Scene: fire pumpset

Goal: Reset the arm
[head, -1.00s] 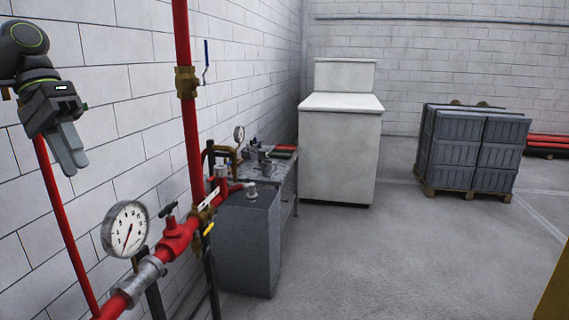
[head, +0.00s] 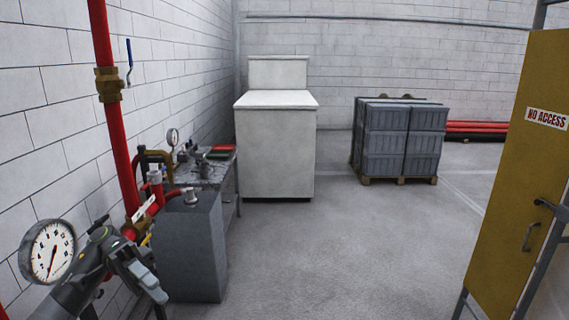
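My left gripper (head: 150,286) is at the lower left of the head view, in front of the red pipework and beside the pressure gauge (head: 47,251). Its grey fingers appear close together and point down to the right, with nothing visible in them. I cannot tell whether a small gap remains between them. My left arm hides part of the red pipe and the valve behind it. My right gripper is not in view.
A red riser pipe (head: 113,150) with a brass valve stands at left. A grey tank (head: 190,250) and a workbench (head: 229,182) are beyond. A white cabinet (head: 275,150), palletised grey crates (head: 385,140) and a yellow "NO ACCESS" door (head: 520,180) surround open floor.

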